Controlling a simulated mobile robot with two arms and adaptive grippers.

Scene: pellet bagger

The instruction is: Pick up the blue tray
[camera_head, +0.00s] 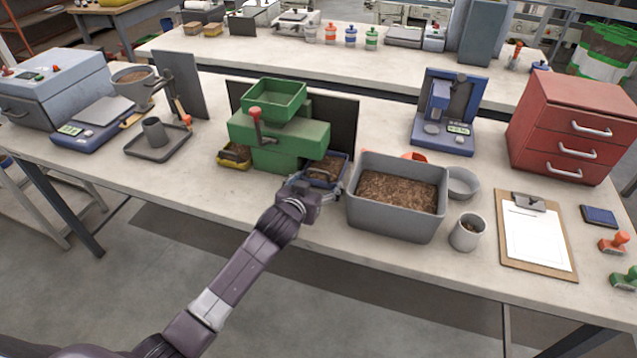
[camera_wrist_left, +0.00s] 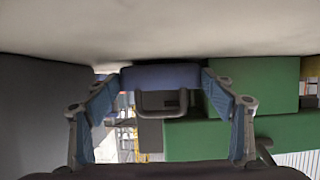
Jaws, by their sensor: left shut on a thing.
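The blue tray (camera_head: 347,166), holding brown pellets, sits at the right outlet of the green machine (camera_head: 270,135) on the workbench. My left gripper (camera_head: 318,184) is at the front of this tray, shut on it. I cannot tell whether the tray is lifted off the bench. My right gripper is not in view.
A grey bin of pellets (camera_head: 398,230) stands close on the right of the gripper. A yellow tray (camera_head: 234,165) sits at the machine's left outlet. A grey cup (camera_head: 467,233) and a clipboard (camera_head: 563,262) lie farther right. The bench front between the grey tray (camera_head: 158,152) and the gripper is clear.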

